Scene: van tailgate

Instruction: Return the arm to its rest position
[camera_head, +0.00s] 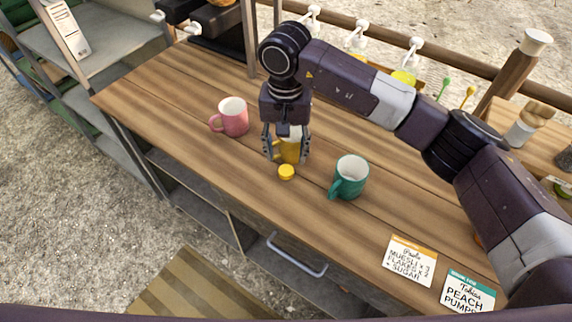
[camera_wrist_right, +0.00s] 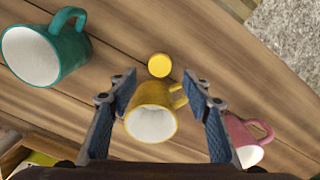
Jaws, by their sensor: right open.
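My right arm reaches in from the right over the counter in the head view. My right gripper (camera_head: 285,155) points down over a yellow mug (camera_head: 291,150), which it partly hides. In the wrist view the right gripper (camera_wrist_right: 162,92) is open, with its two fingers apart on either side of the yellow mug (camera_wrist_right: 153,118). The mug stands upright; I cannot tell how far above it the fingertips are. My left gripper is not in view.
A small yellow disc (camera_head: 286,172) lies by the yellow mug. A pink mug (camera_head: 231,117) stands to the left and a green mug (camera_head: 349,177) to the right on the wooden counter (camera_head: 160,90). Two note cards (camera_head: 409,260) lie near the front right. A drawer handle (camera_head: 296,256) sticks out below.

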